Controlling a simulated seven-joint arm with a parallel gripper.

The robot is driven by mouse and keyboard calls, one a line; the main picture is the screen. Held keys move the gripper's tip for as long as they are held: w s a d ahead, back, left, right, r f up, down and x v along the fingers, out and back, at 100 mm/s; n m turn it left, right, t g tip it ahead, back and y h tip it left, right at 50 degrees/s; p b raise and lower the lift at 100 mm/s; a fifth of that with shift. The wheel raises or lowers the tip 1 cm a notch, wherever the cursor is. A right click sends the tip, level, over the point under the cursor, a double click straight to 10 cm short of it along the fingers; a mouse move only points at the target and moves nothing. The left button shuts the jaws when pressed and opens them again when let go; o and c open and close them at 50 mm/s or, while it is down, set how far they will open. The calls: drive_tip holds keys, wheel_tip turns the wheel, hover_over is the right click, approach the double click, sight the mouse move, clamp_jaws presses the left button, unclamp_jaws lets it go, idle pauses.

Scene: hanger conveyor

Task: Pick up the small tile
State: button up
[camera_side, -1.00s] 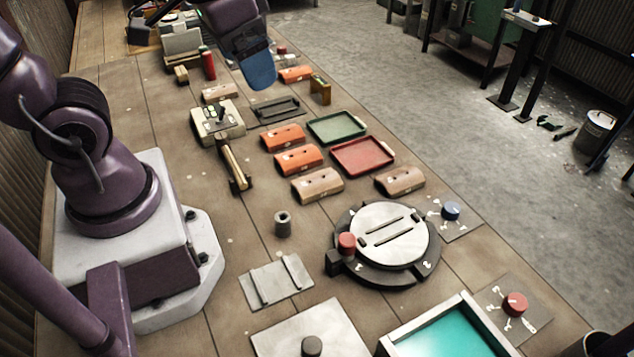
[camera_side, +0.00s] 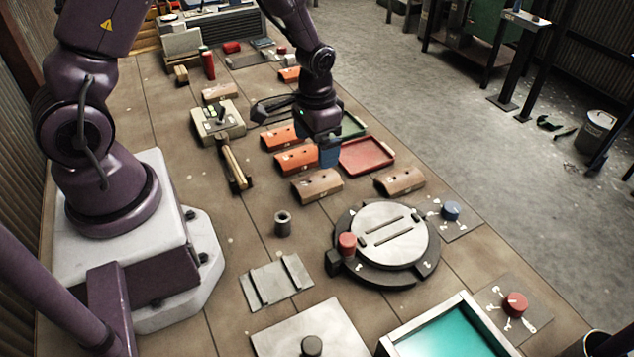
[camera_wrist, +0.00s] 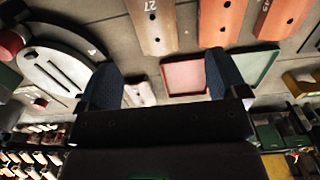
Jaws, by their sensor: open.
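Several curved tiles with small holes lie on the bench; I cannot tell for sure which one is the small tile. A tan tile (camera_side: 318,186) marked 27 in the wrist view (camera_wrist: 152,25) lies near two orange tiles (camera_side: 297,160) (camera_side: 281,138). Another tan tile (camera_side: 400,180) lies right of it and shows in the wrist view (camera_wrist: 141,94), partly behind a finger. Another tan tile (camera_side: 220,93) and an orange one (camera_side: 289,74) lie farther back. My gripper (camera_side: 329,155) hovers between the nearer orange tile and the red tray. Its blue fingers (camera_wrist: 160,80) are apart and empty.
A red tray (camera_side: 366,155) and a green tray (camera_side: 352,126), partly hidden by my gripper, lie beside the tiles. A round turntable (camera_side: 392,236) with a red knob stands nearer the camera. A lever box (camera_side: 218,119) and a wooden-handled bar (camera_side: 237,165) are to the left.

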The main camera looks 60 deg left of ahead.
sight(317, 179)
wheel_tip(317, 179, down, 4)
drive_tip(key=shift+f, duration=0.1)
drive_tip(key=f, duration=0.5)
drive_tip(key=shift+d+f, duration=0.1)
drive_tip(key=shift+d, duration=0.2)
drive_tip(key=c, duration=1)
